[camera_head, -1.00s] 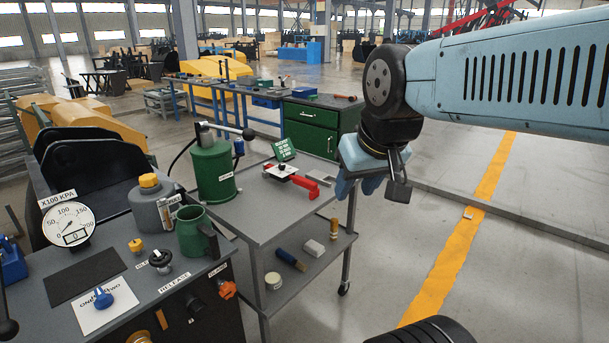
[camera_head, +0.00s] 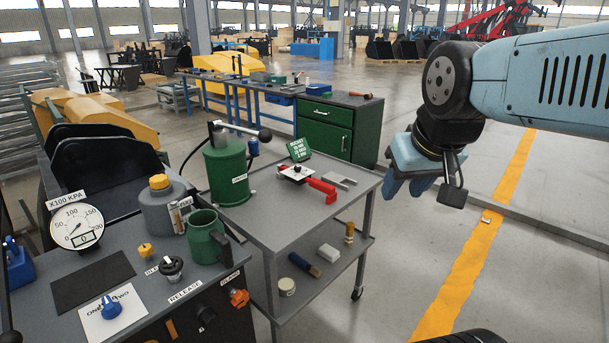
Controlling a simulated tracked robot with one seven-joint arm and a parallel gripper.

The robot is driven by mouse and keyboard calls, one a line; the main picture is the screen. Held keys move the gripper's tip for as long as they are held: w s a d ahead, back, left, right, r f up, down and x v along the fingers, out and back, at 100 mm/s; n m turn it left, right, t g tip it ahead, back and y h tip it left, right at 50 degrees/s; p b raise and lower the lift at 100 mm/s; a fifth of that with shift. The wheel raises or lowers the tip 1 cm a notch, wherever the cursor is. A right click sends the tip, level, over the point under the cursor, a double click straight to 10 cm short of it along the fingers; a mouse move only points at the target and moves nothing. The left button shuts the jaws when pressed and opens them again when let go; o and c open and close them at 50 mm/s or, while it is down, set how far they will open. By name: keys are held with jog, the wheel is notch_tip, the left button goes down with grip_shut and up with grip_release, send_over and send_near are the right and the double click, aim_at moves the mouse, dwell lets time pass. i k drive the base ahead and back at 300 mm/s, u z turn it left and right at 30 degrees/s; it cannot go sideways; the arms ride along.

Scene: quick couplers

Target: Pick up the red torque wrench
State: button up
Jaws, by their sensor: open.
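A red tool (camera_head: 322,189) lies on the top of the grey cart (camera_head: 268,220), next to a white card with a small dark item. It is the only clearly red hand tool on the cart; I cannot make out a torque-wrench head. My gripper (camera_head: 406,190) has blue fingers pointing down and hangs to the right of the cart, apart from the red tool. It is open and nothing shows between its fingers.
A green canister (camera_head: 226,170) with a lever stands at the cart's left. A small green box (camera_head: 299,149) and a grey forked piece (camera_head: 339,180) lie near the red tool. The lower shelf holds several small items.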

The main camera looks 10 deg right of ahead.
aim_at(284, 173)
jog(key=i, duration=0.9)
jog(key=u, duration=0.1)
